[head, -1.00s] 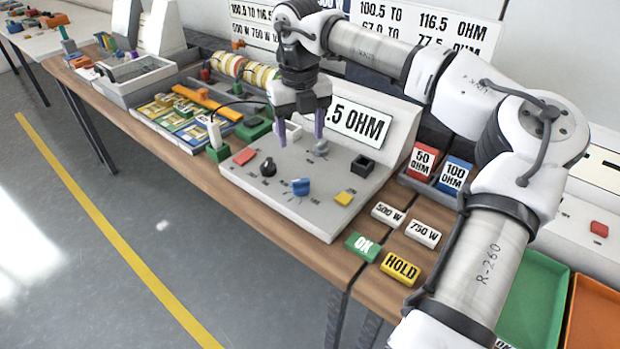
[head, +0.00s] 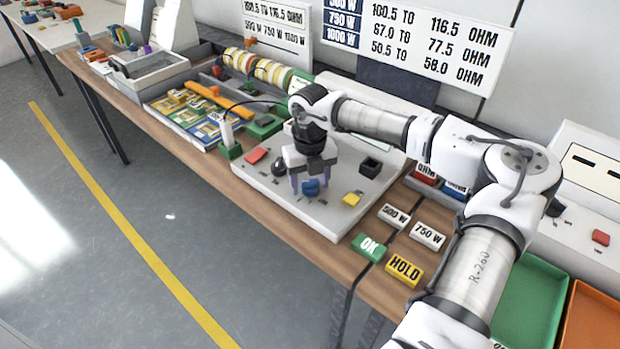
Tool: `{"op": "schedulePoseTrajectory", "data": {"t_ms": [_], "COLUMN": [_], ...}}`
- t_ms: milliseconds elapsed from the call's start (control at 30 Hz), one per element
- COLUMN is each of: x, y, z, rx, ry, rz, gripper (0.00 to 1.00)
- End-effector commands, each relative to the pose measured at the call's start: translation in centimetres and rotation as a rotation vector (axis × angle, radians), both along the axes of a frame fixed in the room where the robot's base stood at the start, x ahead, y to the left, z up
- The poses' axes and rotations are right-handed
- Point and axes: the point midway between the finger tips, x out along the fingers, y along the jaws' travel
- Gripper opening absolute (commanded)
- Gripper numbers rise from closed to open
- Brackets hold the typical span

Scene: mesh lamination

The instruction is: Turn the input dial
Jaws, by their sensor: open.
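The grey control panel (head: 326,222) lies on the wooden bench. My gripper (head: 309,184) is open and points down. Its purple fingers appear on either side of the blue dial; whether they touch it cannot be told. Which dial is the input one cannot be read. The panel's display is hidden behind my arm.
A red button (head: 256,156), a yellow button (head: 352,199) and a black square socket (head: 370,166) are on the panel. The OK block (head: 369,247), HOLD block (head: 404,269) and two watt blocks lie to the right. A green tray (head: 527,300) stands farther right.

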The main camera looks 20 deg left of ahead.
Motion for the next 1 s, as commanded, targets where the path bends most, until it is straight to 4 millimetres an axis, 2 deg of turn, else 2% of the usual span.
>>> {"op": "schedulePoseTrajectory", "data": {"t_ms": [167,500,767,1000], "x": [-0.01,-0.01,-0.01,0.02], "y": [0.01,0.02,0.02,-0.01], "z": [-0.02,0.02,-0.09,-0.30], "rx": [0.000,0.000,0.000,-0.001], "ry": [0.000,0.000,0.000,-0.001], "rz": [0.000,0.000,0.030,0.153], "gripper": [0.59,0.17,0.17,0.17]}}
